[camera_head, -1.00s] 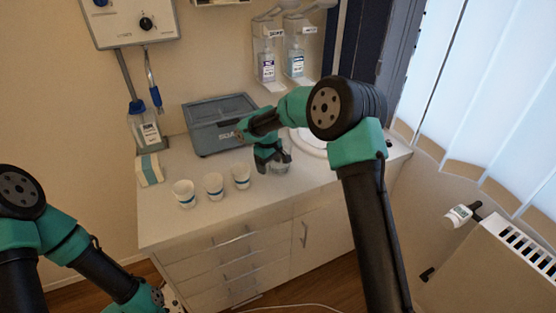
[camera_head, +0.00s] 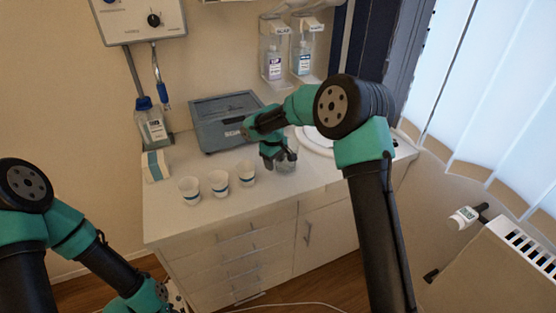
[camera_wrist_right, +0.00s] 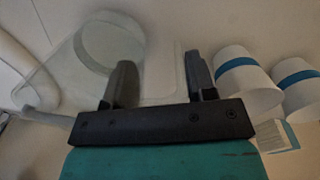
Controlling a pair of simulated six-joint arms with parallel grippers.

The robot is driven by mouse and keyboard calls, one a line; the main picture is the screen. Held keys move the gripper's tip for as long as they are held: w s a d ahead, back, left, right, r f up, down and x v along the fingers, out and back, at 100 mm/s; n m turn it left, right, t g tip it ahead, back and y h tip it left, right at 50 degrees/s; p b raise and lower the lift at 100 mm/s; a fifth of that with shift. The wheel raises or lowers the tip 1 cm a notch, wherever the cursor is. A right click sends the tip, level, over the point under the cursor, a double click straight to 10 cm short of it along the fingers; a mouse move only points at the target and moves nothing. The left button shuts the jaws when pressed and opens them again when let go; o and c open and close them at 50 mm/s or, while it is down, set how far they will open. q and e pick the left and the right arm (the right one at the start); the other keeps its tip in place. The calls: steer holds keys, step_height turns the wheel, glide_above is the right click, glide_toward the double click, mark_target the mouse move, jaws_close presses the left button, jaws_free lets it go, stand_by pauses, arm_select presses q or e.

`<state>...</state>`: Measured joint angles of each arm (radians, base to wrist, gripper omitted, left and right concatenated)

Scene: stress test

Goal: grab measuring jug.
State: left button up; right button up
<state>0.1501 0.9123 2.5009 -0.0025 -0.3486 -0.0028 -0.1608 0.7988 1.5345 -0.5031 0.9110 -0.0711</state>
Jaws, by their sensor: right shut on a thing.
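The clear measuring jug (camera_head: 287,166) stands on the white counter, right of the paper cups. My right gripper (camera_head: 283,158) is down at it. In the right wrist view the see-through jug (camera_wrist_right: 110,42) fills the upper left and middle, and my right gripper's two dark fingers (camera_wrist_right: 160,82) have a gap between them. The gripper is shut on the jug; its clear wall makes the exact contact hard to see. My left arm comes in at the lower left, and its fingers are not visible.
Three white cups with blue bands (camera_head: 219,183) stand in a row left of the jug. A grey box (camera_head: 215,134) sits behind, and a white round basin (camera_head: 315,141) lies to the right rear.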

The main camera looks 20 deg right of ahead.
steer(key=shift+r, duration=0.2)
steer(key=shift+r, duration=1.25)
steer(key=s+a+r, duration=0.1)
steer(key=s+a, duration=0.1)
steer(key=s, duration=0.5)
steer(key=s+a+r, duration=0.1)
steer(key=s+a, duration=0.1)
steer(key=s, duration=0.6)
steer(key=shift+s+a, duration=0.15)
steer(key=shift+a, duration=0.05)
